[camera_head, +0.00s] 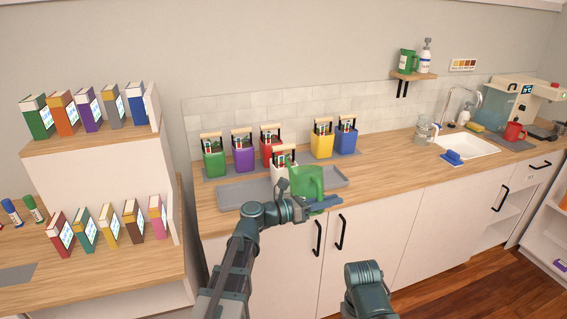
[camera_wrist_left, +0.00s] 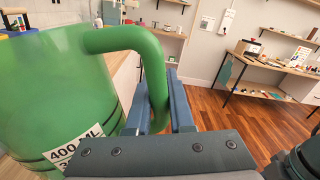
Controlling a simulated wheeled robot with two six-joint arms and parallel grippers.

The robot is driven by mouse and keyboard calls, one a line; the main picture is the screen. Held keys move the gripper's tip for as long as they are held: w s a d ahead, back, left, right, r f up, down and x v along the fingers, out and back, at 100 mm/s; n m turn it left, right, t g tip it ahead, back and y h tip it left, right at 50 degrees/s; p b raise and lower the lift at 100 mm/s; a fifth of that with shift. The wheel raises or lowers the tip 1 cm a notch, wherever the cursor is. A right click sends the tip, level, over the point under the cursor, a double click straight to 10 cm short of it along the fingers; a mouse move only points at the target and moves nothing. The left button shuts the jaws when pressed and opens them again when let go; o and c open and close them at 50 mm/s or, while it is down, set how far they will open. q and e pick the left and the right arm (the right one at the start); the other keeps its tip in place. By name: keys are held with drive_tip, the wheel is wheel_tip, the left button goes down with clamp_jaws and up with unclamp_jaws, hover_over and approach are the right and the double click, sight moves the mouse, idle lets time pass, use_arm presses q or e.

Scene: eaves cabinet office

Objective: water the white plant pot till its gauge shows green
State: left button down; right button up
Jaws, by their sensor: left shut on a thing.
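The white plant pot (camera_head: 281,158) stands among the grey tray (camera_head: 242,191) area on the wooden counter, partly hidden behind a green jug (camera_head: 307,180). Its gauge is too small to read. My left gripper (camera_head: 325,203) is shut on the jug's handle and holds the jug in front of the pot. In the left wrist view the jug (camera_wrist_left: 60,85) fills the left side, with a "400 ML" label, and its handle sits between my left gripper's fingers (camera_wrist_left: 163,105). Whether the jug is tilted or pouring cannot be told.
Green (camera_head: 214,163), purple (camera_head: 243,158), red (camera_head: 267,152), yellow (camera_head: 322,143) and blue (camera_head: 346,140) pots stand behind the tray. A clear pitcher (camera_head: 426,131), blue sponge (camera_head: 452,157) and sink (camera_head: 470,146) are to the right. Bookshelves (camera_head: 90,150) stand left.

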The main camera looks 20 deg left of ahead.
use_arm(q)
drive_tip(key=shift+r+p, duration=0.6)
drive_tip(key=shift+r, duration=0.05)
idle(1.5)
drive_tip(key=shift+r+n, duration=0.25)
drive_tip(key=shift+n, duration=0.05)
drive_tip(key=shift+w, duration=0.1)
idle(5.0)
